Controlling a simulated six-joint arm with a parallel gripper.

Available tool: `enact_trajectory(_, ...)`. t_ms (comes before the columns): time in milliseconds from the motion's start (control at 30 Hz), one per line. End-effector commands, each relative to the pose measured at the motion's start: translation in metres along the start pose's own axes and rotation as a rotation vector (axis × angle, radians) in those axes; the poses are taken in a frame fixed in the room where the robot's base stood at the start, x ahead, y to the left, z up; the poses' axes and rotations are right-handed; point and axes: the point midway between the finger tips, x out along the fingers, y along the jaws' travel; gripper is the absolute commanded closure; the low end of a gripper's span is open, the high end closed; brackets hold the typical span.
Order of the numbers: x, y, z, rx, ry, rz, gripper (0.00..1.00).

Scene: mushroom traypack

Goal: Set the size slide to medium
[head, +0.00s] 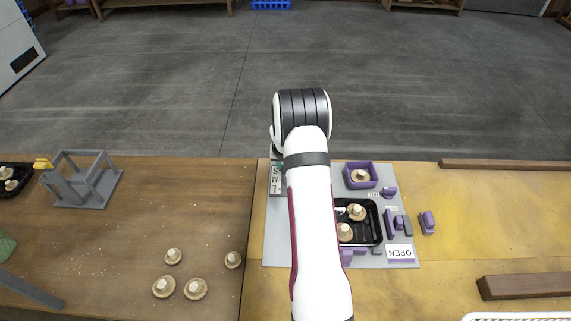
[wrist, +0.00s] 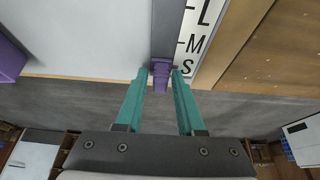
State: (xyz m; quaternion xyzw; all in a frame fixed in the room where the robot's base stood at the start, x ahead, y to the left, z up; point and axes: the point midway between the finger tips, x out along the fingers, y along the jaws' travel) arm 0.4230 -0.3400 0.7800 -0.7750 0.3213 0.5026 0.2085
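The size slide's purple knob (wrist: 160,73) is in the wrist view, level with the S mark, at the end of a dark track (wrist: 167,30). The white label strip (wrist: 195,45) beside it carries L, M and S. My gripper (wrist: 160,72) has two teal fingers, open, with their tips on either side of the knob. Small gaps seem to show, and I cannot tell whether either finger touches it.
On the grey board (head: 280,240), a black tray (head: 370,235) holds mushrooms, and a purple box (head: 360,185) holds another. Purple parts (head: 427,222) and an OPEN sign (head: 400,253) are at right. Loose mushrooms (head: 195,289) and a grey stand (head: 82,185) are on the left table.

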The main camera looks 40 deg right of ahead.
Motion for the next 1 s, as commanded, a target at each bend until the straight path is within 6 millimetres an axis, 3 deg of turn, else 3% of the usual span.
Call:
enact_trajectory(200,0.000,0.000,0.000,0.000,0.000,0.000,0.64)
enact_trajectory(400,0.000,0.000,0.000,0.000,0.000,0.000,1.00)
enact_trajectory(1000,-0.015,0.000,0.033,0.000,0.000,0.000,1.00)
